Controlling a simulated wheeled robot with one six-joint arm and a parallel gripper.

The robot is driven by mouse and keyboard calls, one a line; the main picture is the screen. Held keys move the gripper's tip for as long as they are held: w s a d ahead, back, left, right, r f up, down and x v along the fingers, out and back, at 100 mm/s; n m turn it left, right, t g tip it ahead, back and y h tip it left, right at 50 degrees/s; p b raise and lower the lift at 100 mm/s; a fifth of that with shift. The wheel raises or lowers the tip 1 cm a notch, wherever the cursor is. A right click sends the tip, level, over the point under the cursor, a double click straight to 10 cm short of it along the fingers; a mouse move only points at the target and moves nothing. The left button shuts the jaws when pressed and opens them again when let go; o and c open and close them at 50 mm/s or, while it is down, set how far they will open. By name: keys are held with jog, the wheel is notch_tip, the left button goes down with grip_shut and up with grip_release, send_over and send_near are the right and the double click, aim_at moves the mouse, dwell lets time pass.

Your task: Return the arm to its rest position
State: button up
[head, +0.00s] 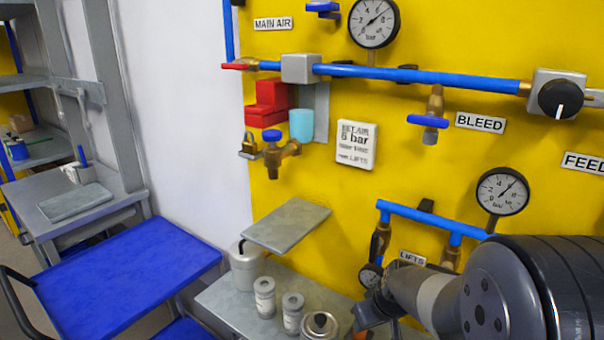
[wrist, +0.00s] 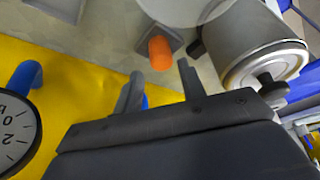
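My arm reaches in from the lower right of the head view, in front of the yellow panel (head: 400,190). The fingers are partly hidden in the head view.
Metal cans (head: 265,298) stand on the shelf left of my gripper, under a grey plate (head: 287,225). A blue cart (head: 125,275) stands at left.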

jog(key=x, duration=0.6)
jog(key=shift+f, duration=0.2)
jog(key=shift+r, duration=0.25)
jog(key=shift+r, duration=0.1)
